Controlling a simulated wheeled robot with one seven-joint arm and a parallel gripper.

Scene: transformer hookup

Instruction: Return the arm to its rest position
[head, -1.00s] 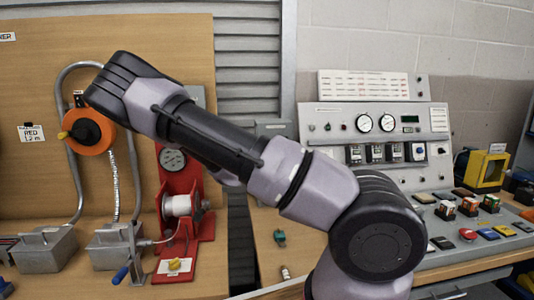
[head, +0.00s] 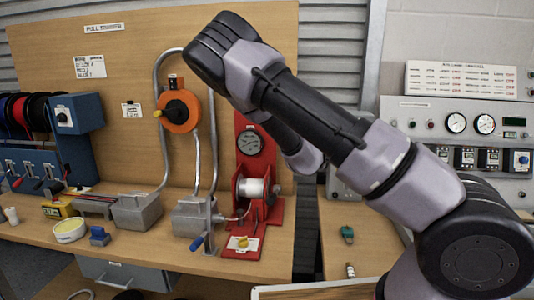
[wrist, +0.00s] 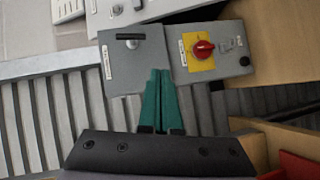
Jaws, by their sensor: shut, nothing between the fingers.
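My arm (head: 315,120) fills the middle and right of the head view, raised and bent in front of the bench. My gripper (wrist: 161,72) shows in the wrist view with its two green fingers together and nothing between them. The fingers overlap the boxes in the picture; I cannot tell the gap. The gripper is hidden in the head view.
A red stand with a gauge and white spool (head: 251,188), an orange disc (head: 180,111) and grey metal boxes (head: 137,211) stand on the left bench. A control console (head: 462,118) stands at right. A small green item (head: 347,234) lies on bare wood.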

